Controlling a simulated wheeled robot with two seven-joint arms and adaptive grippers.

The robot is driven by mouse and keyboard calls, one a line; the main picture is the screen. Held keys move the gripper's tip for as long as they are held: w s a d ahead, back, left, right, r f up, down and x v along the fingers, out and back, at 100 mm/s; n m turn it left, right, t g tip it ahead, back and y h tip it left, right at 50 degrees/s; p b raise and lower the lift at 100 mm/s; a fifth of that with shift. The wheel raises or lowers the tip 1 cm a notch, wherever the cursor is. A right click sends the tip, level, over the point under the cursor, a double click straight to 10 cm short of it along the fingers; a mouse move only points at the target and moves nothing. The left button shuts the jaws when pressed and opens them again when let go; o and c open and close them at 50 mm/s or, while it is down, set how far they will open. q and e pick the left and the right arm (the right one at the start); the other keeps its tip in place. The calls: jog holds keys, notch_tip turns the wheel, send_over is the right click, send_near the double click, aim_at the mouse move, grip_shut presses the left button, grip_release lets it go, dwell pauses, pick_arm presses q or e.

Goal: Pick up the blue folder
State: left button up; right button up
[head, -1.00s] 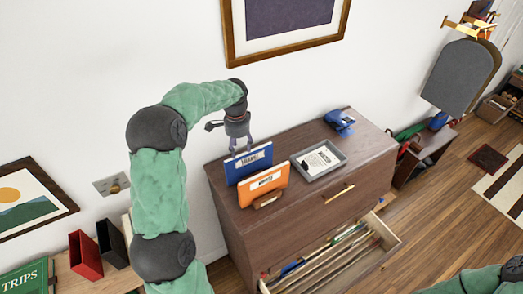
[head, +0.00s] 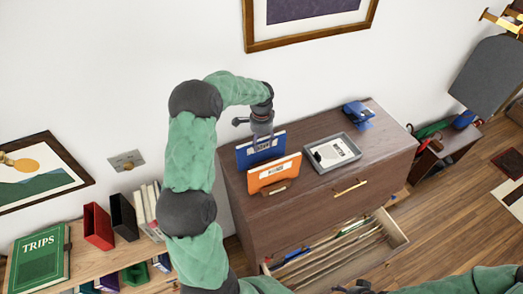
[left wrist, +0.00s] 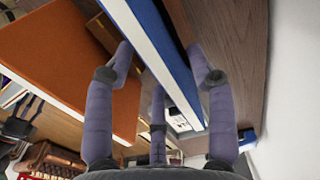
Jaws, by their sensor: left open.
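The blue folder (head: 246,154) stands upright on the dresser top, behind an orange folder (head: 268,178). My left gripper (head: 262,138) is directly above the blue folder, pointing down, its fingertips around the top edge. In the left wrist view the blue folder (left wrist: 170,62) runs between the spread fingers of my left gripper (left wrist: 162,66). The gripper is open, with a visible gap to the finger on the right. My right arm shows at the lower right of the head view; its gripper cannot be made out clearly.
A grey tray (head: 356,146) with a paper lies right of the folders on the dresser (head: 320,185). A blue object (head: 358,112) sits farther back. The open drawer (head: 398,234) juts out at the front. The wall is close behind.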

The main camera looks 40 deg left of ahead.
aim_at(262, 145)
pick_arm(q)
jog(key=shift+w+f+p, duration=0.15)
jog(key=shift+f, duration=0.6)
jog(key=shift+w+f+p, duration=0.1)
jog(key=shift+f+p, duration=0.05)
jog(key=shift+f, duration=0.6)
jog(key=shift+s, duration=0.1)
grip_shut()
jog(key=shift+r, duration=0.1)
